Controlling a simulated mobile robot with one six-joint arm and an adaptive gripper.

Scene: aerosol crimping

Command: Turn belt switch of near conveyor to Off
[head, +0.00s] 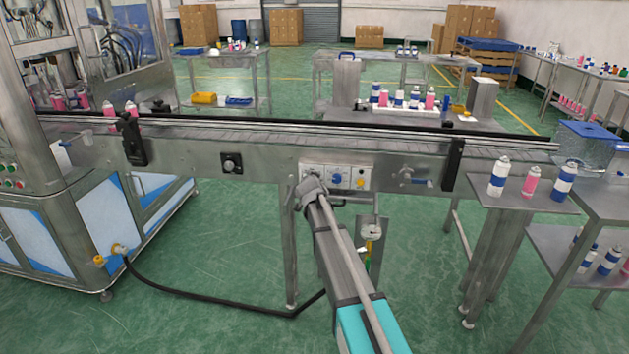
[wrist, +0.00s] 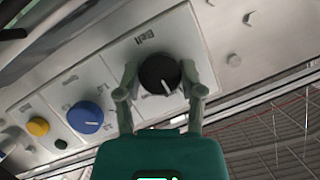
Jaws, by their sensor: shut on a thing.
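The belt switch (wrist: 158,72) is a round black knob with a white pointer line, under the label "Belt" in the wrist view. Its pointer slants toward the lower right of that picture; the position labels are too small to read. My gripper (wrist: 162,76) has one finger on each side of the knob and is shut on it. In the head view my gripper (head: 309,186) is at the left end of the control panel (head: 347,187) on the near conveyor (head: 270,168), and mostly hides the switch there.
A blue knob (wrist: 85,117) and a yellow button (wrist: 38,127) sit beside the switch on the same panel. A gauge (head: 371,232) hangs below the conveyor. A side table (head: 508,196) with spray cans stands at the right. A black hose (head: 215,307) lies on the floor.

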